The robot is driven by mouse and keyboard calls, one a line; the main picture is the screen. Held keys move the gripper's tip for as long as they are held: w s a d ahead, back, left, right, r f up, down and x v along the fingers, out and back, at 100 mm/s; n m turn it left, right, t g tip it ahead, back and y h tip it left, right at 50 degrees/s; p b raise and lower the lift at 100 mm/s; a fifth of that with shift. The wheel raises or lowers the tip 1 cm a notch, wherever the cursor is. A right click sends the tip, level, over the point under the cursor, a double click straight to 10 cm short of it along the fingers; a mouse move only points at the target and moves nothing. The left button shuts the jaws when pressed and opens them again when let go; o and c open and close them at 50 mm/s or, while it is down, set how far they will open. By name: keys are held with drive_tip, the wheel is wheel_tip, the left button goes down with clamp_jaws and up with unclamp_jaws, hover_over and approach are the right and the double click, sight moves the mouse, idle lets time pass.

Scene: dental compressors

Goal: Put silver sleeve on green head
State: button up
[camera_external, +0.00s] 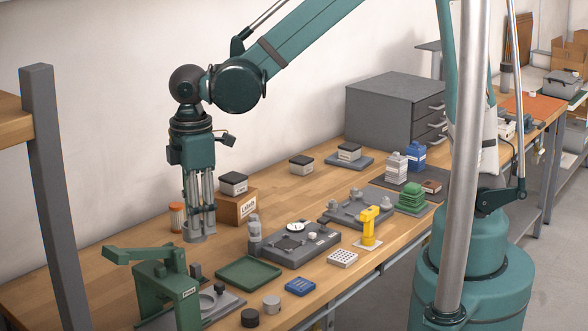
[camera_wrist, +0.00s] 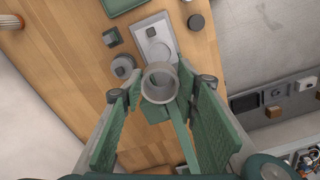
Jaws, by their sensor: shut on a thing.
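My gripper (camera_external: 198,215) points straight down and is shut on the silver sleeve (camera_external: 195,232), a short grey tube held upright between its fingertips. In the wrist view the sleeve (camera_wrist: 160,82) shows as an open ring between the fingertips of my gripper (camera_wrist: 162,86). A green lever press (camera_external: 178,290) stands at the near left, with a long green arm. In the wrist view green metal (camera_wrist: 165,114), which seems to be the press, lies below the sleeve and is partly covered by it. The height between them cannot be told. No part is clearly marked as the green head.
The press has a grey base plate (camera_external: 222,303). A green tray (camera_external: 250,271), dark cylinder (camera_external: 250,318), grey cylinder (camera_external: 272,305) and blue box (camera_external: 300,286) lie near it. An orange jar (camera_external: 177,217) and a labelled box (camera_external: 237,207) stand behind. A grey post (camera_external: 55,190) rises at left.

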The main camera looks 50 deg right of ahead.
drive_tip(key=shift+w+d, duration=0.1)
drive_tip(key=shift+w+d, duration=0.3)
drive_tip(key=shift+d, duration=0.15)
drive_tip(key=w+d+m+p, duration=0.1)
drive_tip(key=w+d+m, duration=0.35)
drive_tip(key=d, duration=1.15)
drive_tip(key=w+d+m, duration=0.3)
drive_tip(key=w+d, duration=0.3)
drive_tip(key=d, duration=0.9)
drive_tip(key=s+d+f+m+p, duration=0.1)
drive_tip(key=d+m, duration=0.1)
drive_tip(key=d, duration=0.9)
drive_tip(key=s+d+m, duration=0.2)
drive_tip(key=d, duration=1)
drive_tip(key=s+d+m, duration=0.3)
drive_tip(key=s+d, duration=0.6)
drive_tip(key=d, duration=0.4)
drive_tip(key=s+d+f+m+p, duration=0.1)
drive_tip(key=s+d+m, duration=0.2)
drive_tip(key=s+d, duration=0.6)
drive_tip(key=d, duration=0.3)
drive_tip(key=shift+d, duration=0.35)
drive_tip(key=shift+f+m, duration=0.2)
drive_tip(key=shift+m, duration=0.05)
